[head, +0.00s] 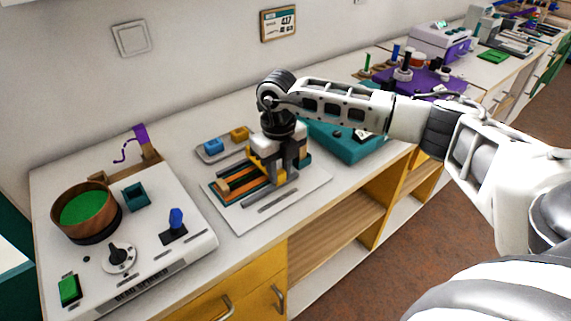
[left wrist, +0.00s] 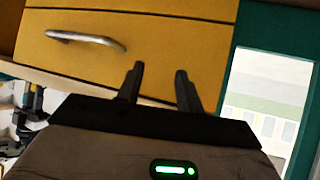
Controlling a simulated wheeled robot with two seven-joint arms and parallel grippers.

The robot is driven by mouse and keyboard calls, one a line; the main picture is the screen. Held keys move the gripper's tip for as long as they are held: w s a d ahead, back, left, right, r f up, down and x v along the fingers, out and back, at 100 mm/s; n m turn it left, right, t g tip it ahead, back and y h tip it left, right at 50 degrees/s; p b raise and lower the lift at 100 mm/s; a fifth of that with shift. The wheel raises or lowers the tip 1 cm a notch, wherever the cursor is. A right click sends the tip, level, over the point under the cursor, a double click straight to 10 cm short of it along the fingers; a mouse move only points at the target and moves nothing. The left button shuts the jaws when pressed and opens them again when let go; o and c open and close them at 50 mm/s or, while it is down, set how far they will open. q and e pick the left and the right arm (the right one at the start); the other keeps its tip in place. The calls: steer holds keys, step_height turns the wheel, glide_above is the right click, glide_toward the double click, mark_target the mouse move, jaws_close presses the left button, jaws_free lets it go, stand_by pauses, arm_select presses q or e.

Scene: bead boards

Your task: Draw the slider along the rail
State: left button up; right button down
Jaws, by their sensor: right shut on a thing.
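The rail board has a pale base plate (head: 310,193) on the counter, with orange, teal and wooden strips forming the rail (head: 236,186). A yellow block that looks like the slider (head: 262,170) sits at the rail's right part, partly hidden by my right gripper (head: 286,176). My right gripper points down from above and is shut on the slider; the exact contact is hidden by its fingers. My left gripper (left wrist: 159,86) shows in the left wrist view, open and empty, in front of a yellow drawer front (left wrist: 190,40).
A white panel (head: 150,255) with a wooden bowl, knob and blue lever stands to the left. A grey tray (head: 212,157) with blue and yellow blocks lies behind the rail board. A teal box (head: 362,152) stands close on the right. The counter's front edge is near.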

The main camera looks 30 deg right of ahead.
steer(key=a, duration=0.7)
steer(key=shift+s+a, duration=0.3)
steer(key=shift+a, duration=0.1)
steer(key=c, duration=1.2)
jaws_free()
steer(key=shift+a, duration=0.1)
steer(key=shift+o, duration=0.2)
steer(key=shift+r, duration=0.1)
steer(key=shift+r, duration=0.25)
step_height(320, 180, up, 15)
steer(key=b, duration=0.1)
steer(key=shift+r, duration=0.15)
